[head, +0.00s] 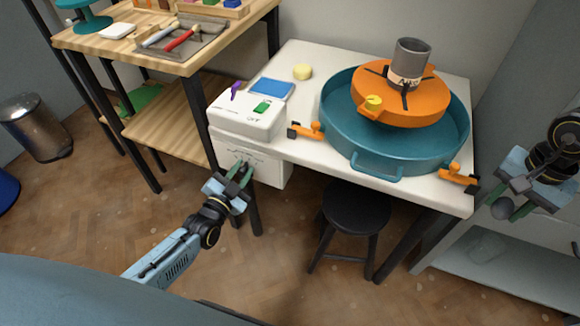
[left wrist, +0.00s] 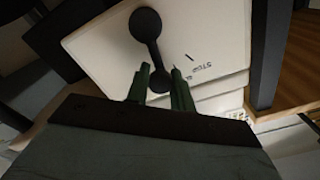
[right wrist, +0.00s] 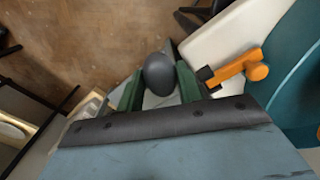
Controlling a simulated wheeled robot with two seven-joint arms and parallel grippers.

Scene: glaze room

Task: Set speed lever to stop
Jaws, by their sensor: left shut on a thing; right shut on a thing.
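The speed lever (left wrist: 152,50) is black, with a round hub and a smaller knob, on the white front face of the wheel's control box (head: 248,118). The left wrist view shows a short tick and what looks like STOP lettering (left wrist: 202,73) to the right of the knob; the lever is off that tick. My left gripper (head: 241,172) is shut on the lever's knob end, which shows between its green fingers (left wrist: 160,76). My right gripper (head: 516,211) is shut on a dark grey ball (right wrist: 159,75), held in the air right of the wheel table.
A teal splash pan (head: 345,140) with orange clamps and an orange wheel head (head: 430,108) carrying a grey pot (head: 411,58) fills the table's right. A black stool (head: 350,215) stands below. A wooden tool bench (head: 110,50) is at the left.

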